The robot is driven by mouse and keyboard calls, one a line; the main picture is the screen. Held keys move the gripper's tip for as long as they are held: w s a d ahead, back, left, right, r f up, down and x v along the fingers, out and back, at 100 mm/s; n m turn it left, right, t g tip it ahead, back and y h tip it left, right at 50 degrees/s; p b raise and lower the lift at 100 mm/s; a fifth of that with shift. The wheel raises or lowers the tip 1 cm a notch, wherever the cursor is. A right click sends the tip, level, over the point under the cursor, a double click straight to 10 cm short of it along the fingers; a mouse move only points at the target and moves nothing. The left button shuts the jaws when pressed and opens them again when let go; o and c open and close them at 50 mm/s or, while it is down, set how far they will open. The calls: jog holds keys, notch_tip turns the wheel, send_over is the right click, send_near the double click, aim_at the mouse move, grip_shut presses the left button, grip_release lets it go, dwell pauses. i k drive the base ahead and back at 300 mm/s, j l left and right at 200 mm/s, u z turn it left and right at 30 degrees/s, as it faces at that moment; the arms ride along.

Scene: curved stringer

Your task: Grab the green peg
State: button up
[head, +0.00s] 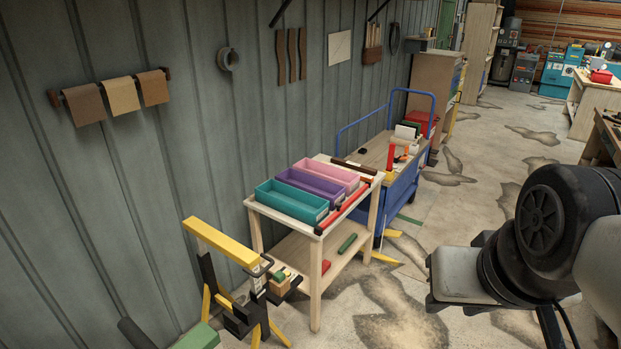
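Several green things show in the head view, and I cannot tell which one is the peg. A small green piece (279,275) sits by wooden blocks on the yellow-and-black stand at the lower left. A green bar (347,243) lies on the lower shelf of the wooden table. My arm shows at the right, well apart from all of these. No gripper fingers are visible.
The wooden table (316,283) holds teal (290,203), purple (312,187) and pink (329,174) bins. A blue cart (400,190) stands behind it. The yellow-and-black stand (220,240) is in front, by the wall. The stained floor (385,310) between table and arm is clear.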

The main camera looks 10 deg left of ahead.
aim_at(278, 277)
jog(key=j+u, duration=0.15)
jog(key=u, duration=0.65)
jog(key=i+j+z, duration=0.25)
jog(key=j, duration=0.25)
jog(key=k, duration=0.6)
jog(key=i, duration=0.65)
jog(key=u, duration=0.45)
jog(key=i+l+u, duration=0.3)
jog(key=l+u, duration=0.3)
jog(key=i+l+u, duration=0.25)
jog(key=i+l, duration=0.1)
jog(key=l, duration=0.5)
jog(key=i+l+u, duration=0.15)
jog(key=l, duration=1)
jog(key=i+u, duration=0.05)
